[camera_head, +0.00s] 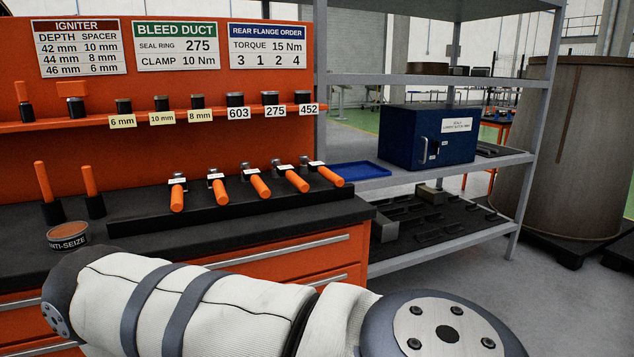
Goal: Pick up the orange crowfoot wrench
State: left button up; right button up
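Several orange-handled tools (261,187) with metal heads and small white labels lie side by side in a black rack (200,220) on the workbench. Their handles point toward me. The labels are too small to read, so I cannot tell which one is the crowfoot wrench. Two more orange handles, one at the far left (43,181) and one beside it (89,180), stand upright in black holders. Neither of my grippers is in view. One of my arms, in a white sleeve, crosses the bottom of the picture in front of the bench.
An anti-seize tin (68,236) stands at the bench's left. Labelled black parts (235,100) line an orange ledge above. To the right, a grey shelf unit (450,168) holds a blue tray (355,170) and dark blue case (428,137). A large brown drum (572,150) stands beyond.

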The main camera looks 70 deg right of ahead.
aim_at(215, 181)
jog(key=z, duration=1.85)
jog(key=i+j, duration=0.15)
jog(key=j, duration=0.2)
jog(key=i+j, duration=0.15)
jog(key=j, duration=0.25)
jog(key=i+j, duration=0.15)
jog(key=j, duration=0.2)
jog(key=i+j, duration=0.1)
jog(key=j, duration=0.25)
jog(key=j+u, duration=0.05)
